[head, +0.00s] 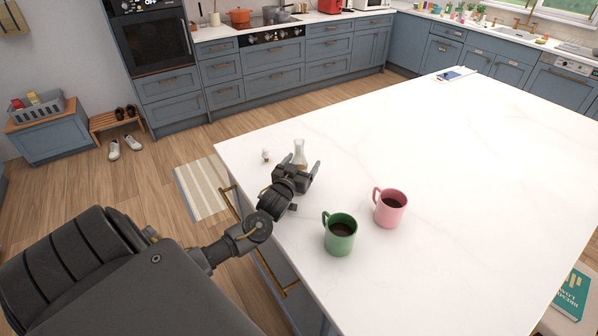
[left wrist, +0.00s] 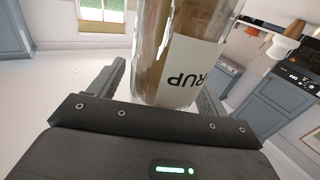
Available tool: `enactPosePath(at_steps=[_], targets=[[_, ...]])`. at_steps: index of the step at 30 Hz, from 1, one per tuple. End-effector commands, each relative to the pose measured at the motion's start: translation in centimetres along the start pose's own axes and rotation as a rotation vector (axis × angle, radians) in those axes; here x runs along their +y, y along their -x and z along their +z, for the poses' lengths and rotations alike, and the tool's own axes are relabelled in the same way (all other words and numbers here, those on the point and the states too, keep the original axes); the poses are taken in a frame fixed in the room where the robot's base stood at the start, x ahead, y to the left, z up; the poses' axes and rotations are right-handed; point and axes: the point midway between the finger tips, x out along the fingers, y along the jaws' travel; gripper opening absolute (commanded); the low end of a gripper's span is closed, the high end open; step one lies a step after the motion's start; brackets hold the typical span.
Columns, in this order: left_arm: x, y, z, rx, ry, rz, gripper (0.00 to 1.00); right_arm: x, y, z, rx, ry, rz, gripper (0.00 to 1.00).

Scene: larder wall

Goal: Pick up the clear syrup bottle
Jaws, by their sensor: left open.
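The clear syrup bottle (head: 300,152) stands on the white island top near its left edge, with amber liquid inside. In the left wrist view the bottle (left wrist: 151,60) is close and large, with a white label reading "RUP" upside down. My left gripper (head: 311,167) is open, its fingers pointing at the bottle. In the left wrist view the fingers of the left gripper (left wrist: 160,90) lie on either side of the bottle's lower part, with gaps visible. The bottle's lower front is partly hidden by the gripper in the head view. My right gripper is not in view.
A small white object (head: 266,155) stands just left of the bottle. A green mug (head: 340,240) and a pink mug (head: 391,213) with dark drinks stand to the right and nearer. The white island top (head: 450,150) is mostly clear beyond them.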

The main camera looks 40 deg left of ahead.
Motion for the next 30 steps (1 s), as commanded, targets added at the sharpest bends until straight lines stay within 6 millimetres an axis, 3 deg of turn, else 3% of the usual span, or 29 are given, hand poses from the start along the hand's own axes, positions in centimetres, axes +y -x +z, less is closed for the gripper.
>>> enactPosePath(at_steps=[4, 18, 30], targets=[[0.02, 0.02, 0.02, 0.000, 0.000, 0.000, 0.76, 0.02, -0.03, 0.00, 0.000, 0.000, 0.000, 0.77], [0.01, 0.05, 0.01, 0.000, 0.000, 0.000, 0.14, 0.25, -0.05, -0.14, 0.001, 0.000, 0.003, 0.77], [0.02, -0.01, -0.75, 0.006, 0.000, 0.001, 0.14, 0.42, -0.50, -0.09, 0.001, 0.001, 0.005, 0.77]])
